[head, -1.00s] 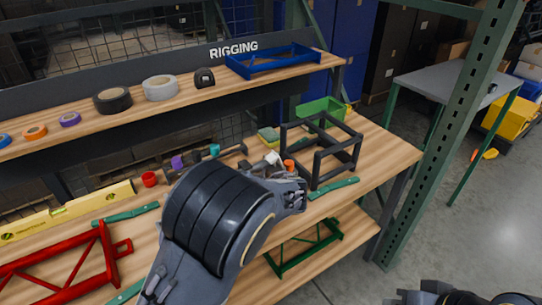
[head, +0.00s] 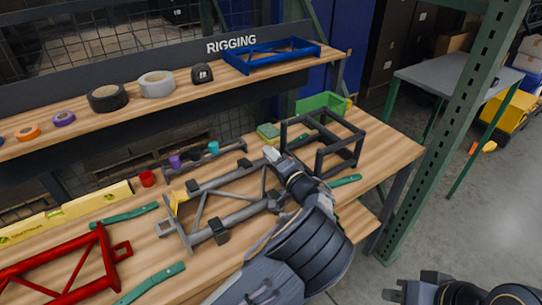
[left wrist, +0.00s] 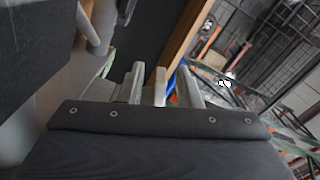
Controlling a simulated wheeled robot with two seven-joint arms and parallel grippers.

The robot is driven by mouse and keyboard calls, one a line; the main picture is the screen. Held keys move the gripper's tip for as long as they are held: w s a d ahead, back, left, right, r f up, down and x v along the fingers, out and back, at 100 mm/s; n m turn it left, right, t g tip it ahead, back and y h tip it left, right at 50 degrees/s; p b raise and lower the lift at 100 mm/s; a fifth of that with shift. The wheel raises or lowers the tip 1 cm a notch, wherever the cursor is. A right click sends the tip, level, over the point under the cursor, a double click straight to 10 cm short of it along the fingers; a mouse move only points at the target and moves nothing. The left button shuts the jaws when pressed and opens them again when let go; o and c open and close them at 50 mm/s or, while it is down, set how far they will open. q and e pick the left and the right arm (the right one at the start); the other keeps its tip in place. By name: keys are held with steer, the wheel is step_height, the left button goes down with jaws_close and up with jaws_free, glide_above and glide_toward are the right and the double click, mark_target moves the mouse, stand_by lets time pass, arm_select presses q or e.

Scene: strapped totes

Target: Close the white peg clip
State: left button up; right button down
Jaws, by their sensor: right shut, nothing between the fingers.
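A grey tubular frame (head: 205,212) lies on the wooden bench. A small white piece, apparently the white peg clip (head: 271,155), shows at its far right end, beside my left gripper (head: 285,168). The gripper and forearm hide that end of the frame, and I cannot tell how far the clip is closed. In the left wrist view my left gripper (left wrist: 162,82) has its two grey fingers apart. A pale piece (left wrist: 160,86) stands between them with gaps on both sides. My right gripper (head: 425,291) is at the lower right, away from the bench, shut and empty.
A black open box frame (head: 340,150) stands right of the left gripper, with a green bin (head: 322,103) behind. A red frame (head: 65,265) and yellow level (head: 65,212) lie left. The upper shelf (head: 130,105) holds tape rolls. A green rack post (head: 440,150) stands right.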

arm_select(q)
steer(key=shift+w+a, duration=0.1)
steer(key=shift+w, duration=0.05)
jaws_close()
